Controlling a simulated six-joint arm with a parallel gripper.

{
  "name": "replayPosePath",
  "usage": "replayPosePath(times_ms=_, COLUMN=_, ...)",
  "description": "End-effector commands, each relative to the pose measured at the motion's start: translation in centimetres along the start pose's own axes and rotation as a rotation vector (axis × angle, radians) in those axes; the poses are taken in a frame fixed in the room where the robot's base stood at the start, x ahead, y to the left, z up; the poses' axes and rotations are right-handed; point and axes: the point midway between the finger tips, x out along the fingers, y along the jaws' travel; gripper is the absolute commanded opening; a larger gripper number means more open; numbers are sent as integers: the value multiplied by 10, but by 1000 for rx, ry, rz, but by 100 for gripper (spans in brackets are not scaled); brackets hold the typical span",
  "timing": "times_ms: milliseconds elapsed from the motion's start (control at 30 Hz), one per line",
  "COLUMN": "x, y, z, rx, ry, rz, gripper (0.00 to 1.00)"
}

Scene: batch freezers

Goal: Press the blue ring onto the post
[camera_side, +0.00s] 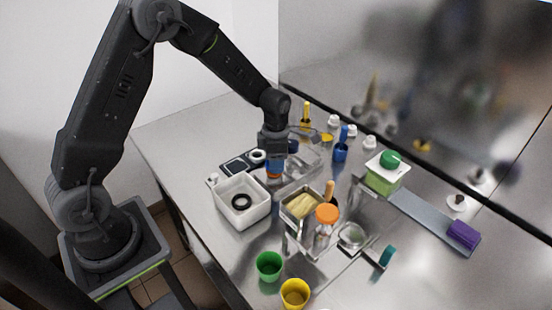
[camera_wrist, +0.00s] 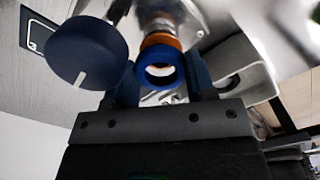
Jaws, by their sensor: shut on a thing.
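My gripper (camera_side: 273,166) points down over the bench beside the white bin. In the wrist view, the blue ring (camera_wrist: 160,82) sits between the two fingers of my gripper (camera_wrist: 160,88), which is shut on it. An orange piece (camera_wrist: 160,40) shows just beyond the ring and in line with it. The orange piece (camera_side: 274,177) also shows right under my fingertips in the side view. I cannot tell whether ring and orange piece touch. The post is not clearly seen; the ring and fingers hide what lies behind.
A round dark blue knob (camera_wrist: 88,52) is close to the left finger. A white bin (camera_side: 240,214) holding a black ring (camera_side: 241,201) stands at lower left. A metal tray (camera_side: 303,220), an orange-capped jar (camera_side: 325,232), and green (camera_side: 268,266) and yellow (camera_side: 294,293) cups stand in front.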

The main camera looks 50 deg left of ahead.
Motion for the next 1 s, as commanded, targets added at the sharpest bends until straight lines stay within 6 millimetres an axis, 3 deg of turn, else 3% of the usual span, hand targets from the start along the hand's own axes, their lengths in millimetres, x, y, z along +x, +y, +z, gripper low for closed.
replayPosePath(times_ms=1000, x=15, y=0, z=0, rx=0, ry=1, rz=-1, gripper=28)
